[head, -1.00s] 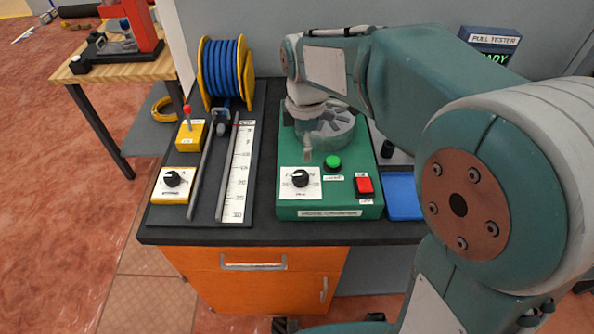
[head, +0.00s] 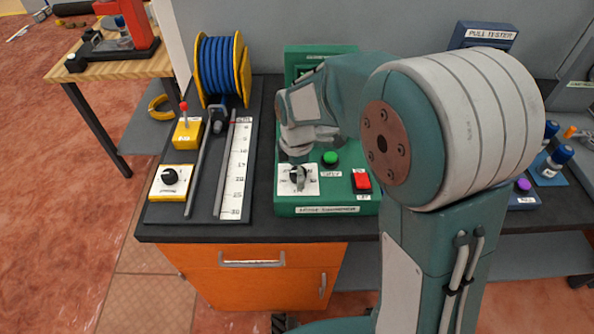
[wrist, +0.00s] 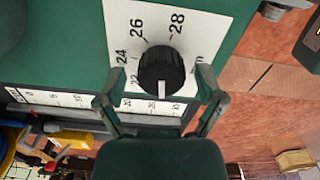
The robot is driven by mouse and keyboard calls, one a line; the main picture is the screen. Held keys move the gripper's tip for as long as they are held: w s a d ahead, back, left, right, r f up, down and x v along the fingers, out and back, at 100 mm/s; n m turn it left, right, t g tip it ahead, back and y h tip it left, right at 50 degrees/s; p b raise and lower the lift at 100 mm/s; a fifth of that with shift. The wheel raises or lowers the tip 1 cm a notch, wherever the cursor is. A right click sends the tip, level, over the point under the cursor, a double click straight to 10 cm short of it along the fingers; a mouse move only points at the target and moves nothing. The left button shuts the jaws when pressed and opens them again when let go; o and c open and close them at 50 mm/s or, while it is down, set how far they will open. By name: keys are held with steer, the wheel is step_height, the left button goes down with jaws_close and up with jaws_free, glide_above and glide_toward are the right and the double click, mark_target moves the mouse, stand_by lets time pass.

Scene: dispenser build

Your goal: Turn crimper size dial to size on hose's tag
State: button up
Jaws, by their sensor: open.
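The crimper (head: 284,203) is a green box on the bench with a white dial plate at its front left. In the wrist view the black size dial (wrist: 162,68) stands on its white plate (wrist: 205,22), with 22, 24, 26 and 28 readable. Its white pointer mark faces the bottom of that picture, away from 26 and 28. My gripper (wrist: 155,88) is open, one finger on each side of the dial; I cannot tell if they touch it. In the head view my gripper (head: 297,178) is over the dial and partly hides it. No hose tag is readable.
A green button (head: 330,158) and a red switch (head: 361,181) sit right of the dial. A blue hose reel (head: 222,66), a ruler strip (head: 237,170) and a yellow dial box (head: 170,182) are on the left. A pull tester (head: 489,35) stands behind my arm.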

steer(key=c, duration=1.1)
steer(key=shift+c, duration=0.2)
steer(key=shift+m, duration=0.4)
steer(key=m, duration=0.3)
steer(key=shift+m, duration=0.4)
steer(key=m, duration=1.5)
steer(key=shift+d, duration=0.1)
